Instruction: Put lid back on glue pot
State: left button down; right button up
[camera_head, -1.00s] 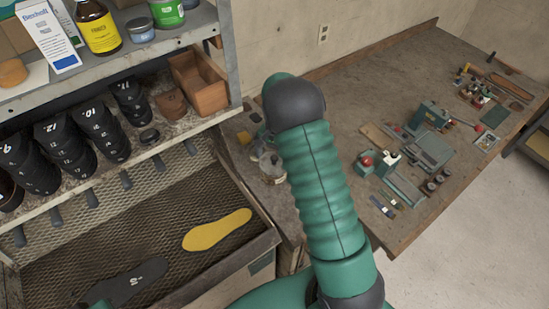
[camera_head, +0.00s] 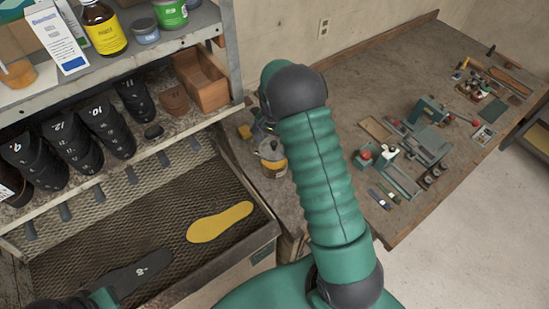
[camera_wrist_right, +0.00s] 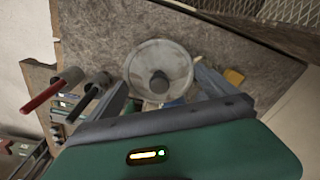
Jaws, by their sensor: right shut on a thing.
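The glue pot (camera_head: 275,170) stands on the bench just left of my right forearm, its amber side partly showing. The round grey lid (camera_head: 270,149) shows at the pot's top. In the right wrist view the lid (camera_wrist_right: 148,55) is seen from above, with a dark knob in its middle, and hides the pot. I cannot tell whether the lid is fully seated. My left gripper (camera_head: 62,304) is barely in view at the bottom left; its jaws cannot be made out.
A shelf unit with bottles and an open wooden box (camera_head: 203,82) stands at the left. Below it, a mesh tray holds a yellow sole (camera_head: 220,222) and a black sole (camera_head: 138,274). Tools and a green machine (camera_head: 428,112) occupy the bench at the right.

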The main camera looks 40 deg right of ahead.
jog(key=shift+w+d, duration=0.45)
jog(key=shift+d, duration=0.1)
jog(key=shift+d+f, duration=0.1)
jog(key=shift+f, duration=0.1)
jog(key=shift+s+f+b, duration=0.15)
jog(key=shift+f+b, duration=0.4)
jog(key=shift+b, duration=0.1)
jog(key=f+b, duration=0.1)
jog(key=f, duration=0.1)
jog(key=f+b, duration=0.1)
jog(key=shift+a+f+b, duration=0.35)
jog(key=shift+f, duration=0.45)
jog(key=shift+d+f+b, duration=0.2)
jog(key=shift+b, duration=0.1)
pick_arm(q)
notch_tip(320, 180, down, 4)
jog(key=shift+s+r, duration=0.1)
jog(key=shift+s, duration=0.05)
jog(key=shift+a, duration=0.15)
pick_arm(e)
jog(key=shift+a+r, duration=0.1)
jog(key=shift+r, duration=0.05)
